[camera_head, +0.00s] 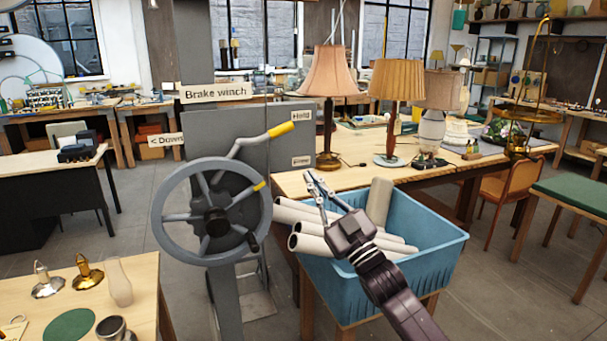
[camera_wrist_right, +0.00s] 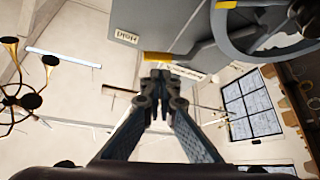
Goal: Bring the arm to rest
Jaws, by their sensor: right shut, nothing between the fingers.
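My right gripper (camera_head: 314,182) is shut and empty. It is raised in front of the blue bin in the head view, with its arm coming up from the lower right. In the right wrist view its fingertips (camera_wrist_right: 157,76) meet, and a yellow-ended lever shows close behind them in the picture. The grey brake winch (camera_head: 212,212) stands left of the gripper, with a handwheel and a yellow-tipped lever (camera_head: 262,138). The gripper looks apart from the winch. My left gripper is not in either view.
A blue bin (camera_head: 425,262) holds several pale rolls below my right arm. Lamps with shades (camera_head: 330,75) stand on the wooden table (camera_head: 440,172) behind. A bench (camera_head: 140,275) at lower left carries small lamp parts. Open floor (camera_head: 500,285) lies at the right.

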